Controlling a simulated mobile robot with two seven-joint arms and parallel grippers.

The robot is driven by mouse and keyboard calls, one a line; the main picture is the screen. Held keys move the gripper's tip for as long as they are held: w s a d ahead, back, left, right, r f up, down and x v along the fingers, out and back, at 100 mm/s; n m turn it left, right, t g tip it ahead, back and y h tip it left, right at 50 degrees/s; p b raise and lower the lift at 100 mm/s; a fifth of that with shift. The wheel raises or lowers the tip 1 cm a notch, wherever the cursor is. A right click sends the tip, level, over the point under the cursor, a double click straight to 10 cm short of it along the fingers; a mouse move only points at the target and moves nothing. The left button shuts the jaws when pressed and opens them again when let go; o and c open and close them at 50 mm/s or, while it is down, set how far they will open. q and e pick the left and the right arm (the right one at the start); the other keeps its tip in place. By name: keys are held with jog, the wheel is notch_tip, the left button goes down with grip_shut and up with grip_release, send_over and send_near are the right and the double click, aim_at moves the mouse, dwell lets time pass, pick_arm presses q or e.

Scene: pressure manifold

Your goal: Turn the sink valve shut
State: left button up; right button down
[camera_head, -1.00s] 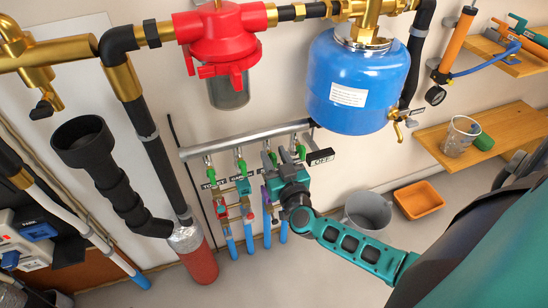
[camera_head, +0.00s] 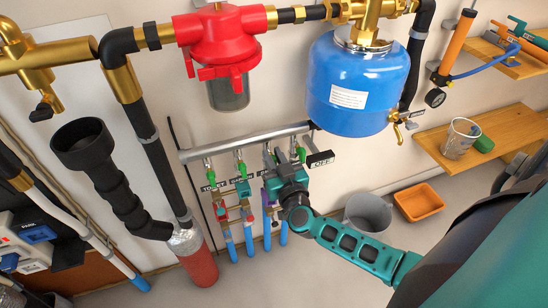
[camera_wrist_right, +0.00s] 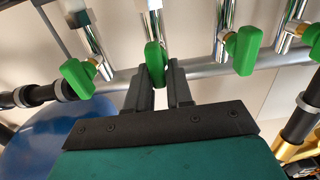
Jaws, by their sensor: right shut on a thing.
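A row of several valves with green handles hangs below a grey manifold pipe (camera_head: 245,139). Labels at the left read TOILET (camera_head: 208,187) and GARDEN (camera_head: 243,181). My right gripper (camera_head: 270,158) is at the third valve from the left, whose label I cannot read behind the gripper. In the right wrist view, my gripper's fingers (camera_wrist_right: 161,85) are shut on that valve's green handle (camera_wrist_right: 154,60), which stands nearly in line with its pipe. Another green handle (camera_wrist_right: 77,78) is free to its left, and a further one (camera_wrist_right: 242,50) to its right. My left gripper is out of view.
A blue tank (camera_head: 358,85) and a red filter housing (camera_head: 222,40) hang above the manifold. A black label block (camera_head: 320,159) sticks out right of the gripper. A grey bucket (camera_head: 367,213) and an orange tub (camera_head: 419,202) stand on the floor at right.

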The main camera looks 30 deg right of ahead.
jog(key=shift+d+f+m, duration=0.1)
jog(key=shift+m, duration=0.4)
jog(key=shift+s+m, duration=0.1)
jog(key=shift+m, duration=0.5)
jog(key=shift+s+d+f+m+b, duration=0.1)
jog(key=shift+d+f+m+b, duration=0.25)
jog(key=shift+m, duration=2.2)
jog(key=shift+d+f+m+b, duration=0.1)
jog(key=shift+f+m+b, duration=0.35)
jog(key=shift+m, duration=2.15)
jog(key=shift+s+d+f+m+b, duration=0.1)
jog(key=shift+d+f+m+b, duration=0.35)
jog(key=shift+m, duration=2.1)
jog(key=shift+a+r, duration=0.25)
jog(key=c, duration=1.4)
grip_release()
jog(key=shift+o, duration=1.3)
jog(key=shift+w+d+r, duration=0.1)
